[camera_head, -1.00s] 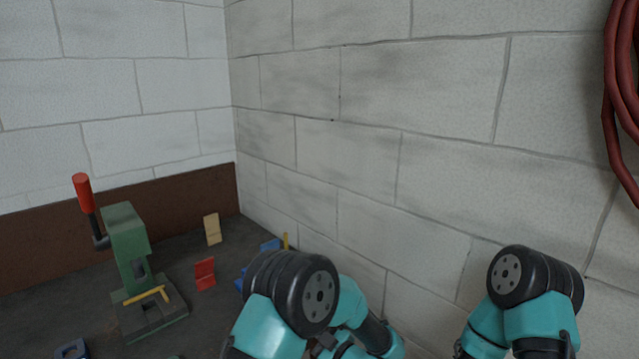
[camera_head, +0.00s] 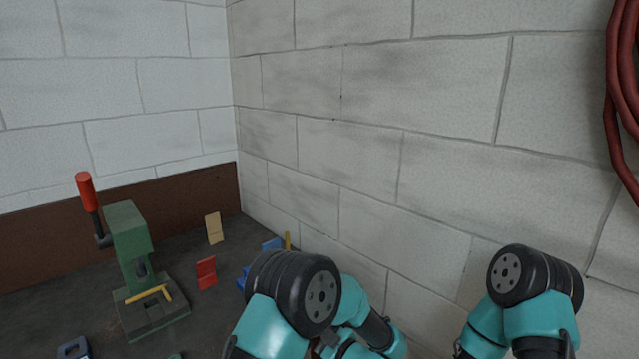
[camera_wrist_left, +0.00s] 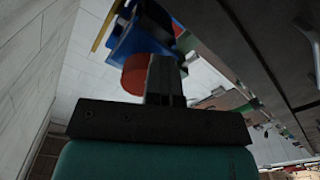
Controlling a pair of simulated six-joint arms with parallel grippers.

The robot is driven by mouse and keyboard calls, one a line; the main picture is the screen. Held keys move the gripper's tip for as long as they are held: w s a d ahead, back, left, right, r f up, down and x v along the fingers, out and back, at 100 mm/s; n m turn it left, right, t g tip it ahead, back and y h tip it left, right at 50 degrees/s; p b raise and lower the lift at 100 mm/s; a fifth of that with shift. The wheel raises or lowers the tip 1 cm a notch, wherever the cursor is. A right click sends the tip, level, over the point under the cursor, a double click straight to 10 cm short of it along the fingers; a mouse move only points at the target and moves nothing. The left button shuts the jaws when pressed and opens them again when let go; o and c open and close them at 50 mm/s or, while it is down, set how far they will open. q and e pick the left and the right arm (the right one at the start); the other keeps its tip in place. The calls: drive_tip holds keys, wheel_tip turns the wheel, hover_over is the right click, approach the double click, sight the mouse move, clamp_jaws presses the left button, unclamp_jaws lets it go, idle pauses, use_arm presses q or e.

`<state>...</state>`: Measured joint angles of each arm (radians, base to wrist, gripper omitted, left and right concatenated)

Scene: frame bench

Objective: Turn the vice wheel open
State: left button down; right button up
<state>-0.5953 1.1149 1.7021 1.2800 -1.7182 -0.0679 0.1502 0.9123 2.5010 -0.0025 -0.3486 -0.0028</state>
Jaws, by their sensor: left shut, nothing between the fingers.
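In the left wrist view my left gripper (camera_wrist_left: 165,65) is shut and empty. A red-orange rounded piece (camera_wrist_left: 134,73), which looks like the vice wheel, shows right beside its fingers; I cannot tell whether they touch. A blue body (camera_wrist_left: 143,40), apparently the vice, is just beyond the fingertips, with a yellow bar (camera_wrist_left: 104,26) beside it. In the head view only small blue parts (camera_head: 271,244) and the upright yellow bar (camera_head: 288,240) show behind my left arm, which hides the rest and the gripper. My right arm is at the lower right; its gripper is not in view.
A green press (camera_head: 127,233) with a red-handled lever (camera_head: 86,192) stands at the left on the dark bench (camera_head: 215,320). A red block (camera_head: 206,273) and a tan block (camera_head: 214,228) stand between it and the vice. A block wall (camera_head: 440,150) rises close behind the arms.

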use_arm(q)
drive_tip(key=shift+w+d+r, duration=0.3)
drive_tip(key=shift+w+r, duration=0.25)
drive_tip(key=shift+w, duration=0.15)
drive_tip(key=shift+w+d+r, duration=0.25)
drive_tip(key=shift+w+r, duration=0.25)
drive_tip(key=shift+w, duration=0.15)
drive_tip(key=shift+w+d+f, duration=0.15)
drive_tip(key=shift+f, duration=0.05)
drive_tip(key=shift+d+f, duration=0.1)
idle(0.3)
drive_tip(key=shift+d, duration=0.1)
drive_tip(key=shift+v, duration=2.95)
drive_tip(key=shift+f, duration=0.2)
